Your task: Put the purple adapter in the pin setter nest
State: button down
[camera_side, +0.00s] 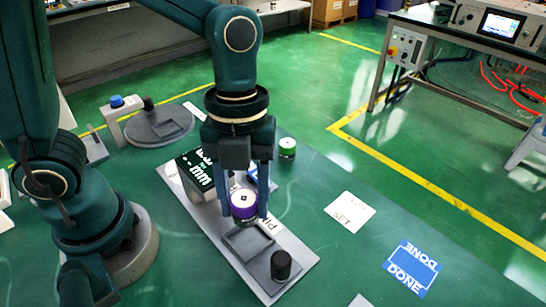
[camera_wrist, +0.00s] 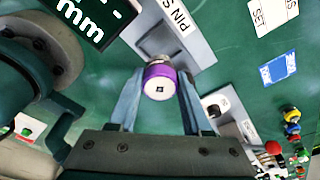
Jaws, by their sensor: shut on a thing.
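The purple adapter (camera_side: 244,205) has a purple band, a white top face and a dark square hole in its middle. It also shows in the wrist view (camera_wrist: 159,82). My gripper (camera_side: 248,212) is shut on it, with a blue finger on each side, and holds it roughly upright. The pin setter (camera_side: 295,248) is a long grey plate with a printed label, partly hidden by my gripper. Its nest (camera_side: 246,243) is a square-edged recess that looks empty, in front of the adapter in the side view. The adapter appears above the plate; the exact height is unclear.
A black knob (camera_side: 281,265) stands on the plate beside the nest. A dark display box (camera_side: 195,174) stands at the plate's back end. A green-banded adapter (camera_side: 287,147) stands behind on the green table. White (camera_side: 349,212) and blue DONE (camera_side: 411,268) cards lie to the right.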

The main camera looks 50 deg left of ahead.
send_over(249, 243)
jog(key=shift+w+a+f, duration=0.1)
jog(key=shift+a+f, duration=0.05)
jog(key=shift+f, duration=2.65)
jog(key=shift+f, duration=0.9)
